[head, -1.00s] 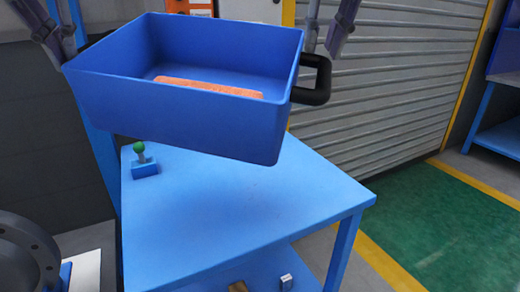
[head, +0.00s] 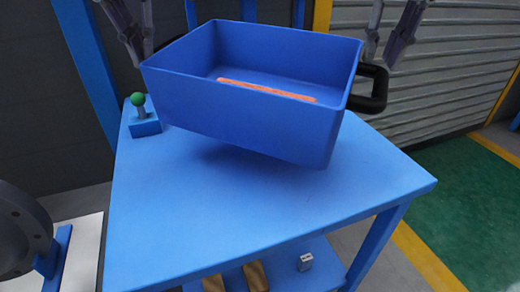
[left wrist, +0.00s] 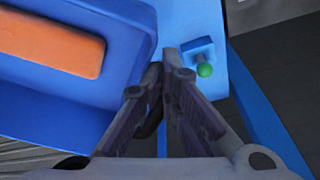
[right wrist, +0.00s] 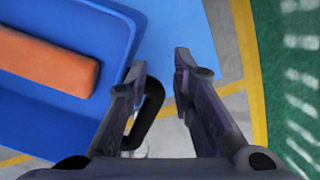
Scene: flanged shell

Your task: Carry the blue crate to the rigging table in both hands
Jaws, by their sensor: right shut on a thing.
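The blue crate (head: 240,110) is in the air above the back of a blue table (head: 200,220), with an orange block (head: 265,91) lying inside it. My left gripper (head: 143,50) is at the crate's left end; its fingers are close together at the black handle in the left wrist view (left wrist: 165,60). The handle is partly hidden there. My right gripper (head: 380,45) is at the right end, at the black handle (head: 370,88). In the right wrist view its fingers (right wrist: 160,65) look apart, with the handle (right wrist: 150,110) beside the left finger.
A green-knobbed piece on a blue block (head: 142,115) stands at the table's back left, close to the crate. The table's front is clear. A lower shelf (head: 320,262) holds small parts. A grey flanged part (head: 20,235) stands at the left. A shutter is behind.

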